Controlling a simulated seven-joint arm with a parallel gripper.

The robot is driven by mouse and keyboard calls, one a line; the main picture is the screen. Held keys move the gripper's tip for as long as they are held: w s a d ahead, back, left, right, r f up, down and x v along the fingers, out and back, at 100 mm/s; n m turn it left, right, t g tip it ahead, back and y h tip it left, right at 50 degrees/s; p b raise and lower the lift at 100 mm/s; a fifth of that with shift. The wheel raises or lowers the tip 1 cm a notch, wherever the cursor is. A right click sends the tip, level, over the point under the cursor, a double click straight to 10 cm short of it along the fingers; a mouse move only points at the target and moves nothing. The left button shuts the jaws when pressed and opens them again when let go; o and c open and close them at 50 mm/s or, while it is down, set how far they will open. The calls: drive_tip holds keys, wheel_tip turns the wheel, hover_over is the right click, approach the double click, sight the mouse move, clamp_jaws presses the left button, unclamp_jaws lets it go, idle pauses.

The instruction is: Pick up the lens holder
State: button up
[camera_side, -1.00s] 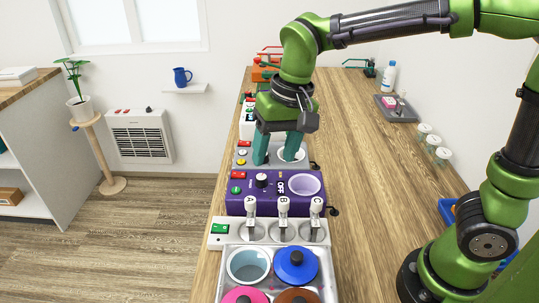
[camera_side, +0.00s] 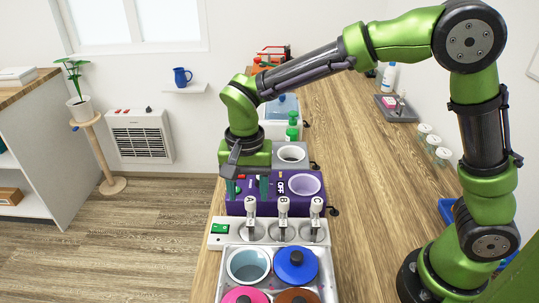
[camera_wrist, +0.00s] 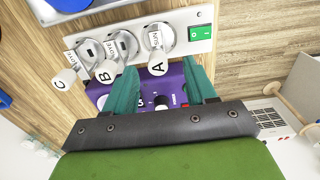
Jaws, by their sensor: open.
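I cannot tell for sure which thing is the lens holder. My gripper (camera_side: 248,188) is open, pointing down with two teal fingers at the left end of the purple box (camera_side: 301,210). In the wrist view my gripper (camera_wrist: 160,80) has nothing between its fingertips, and the purple box (camera_wrist: 173,77) lies beneath. In the side view the fingers hide part of the box's left end. A white panel (camera_side: 217,243) in front carries handles marked A (camera_side: 250,203), B (camera_side: 283,203) and C (camera_side: 316,203). Handle A (camera_wrist: 157,63) appears between the fingers in the wrist view, beyond them.
A tray (camera_side: 327,262) with an open pot (camera_side: 248,265), a blue-lidded pot (camera_side: 296,265) and other lidded pots is nearest the camera. A white cup (camera_side: 304,184) sits on the purple box. Green bottles (camera_side: 292,128) stand behind. The wooden table's right half (camera_side: 355,160) is mostly clear.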

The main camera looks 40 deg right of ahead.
sight(250, 200)
drive_tip(key=shift+d+f, duration=0.15)
drive_tip(key=shift+f, duration=2.9)
clamp_jaws()
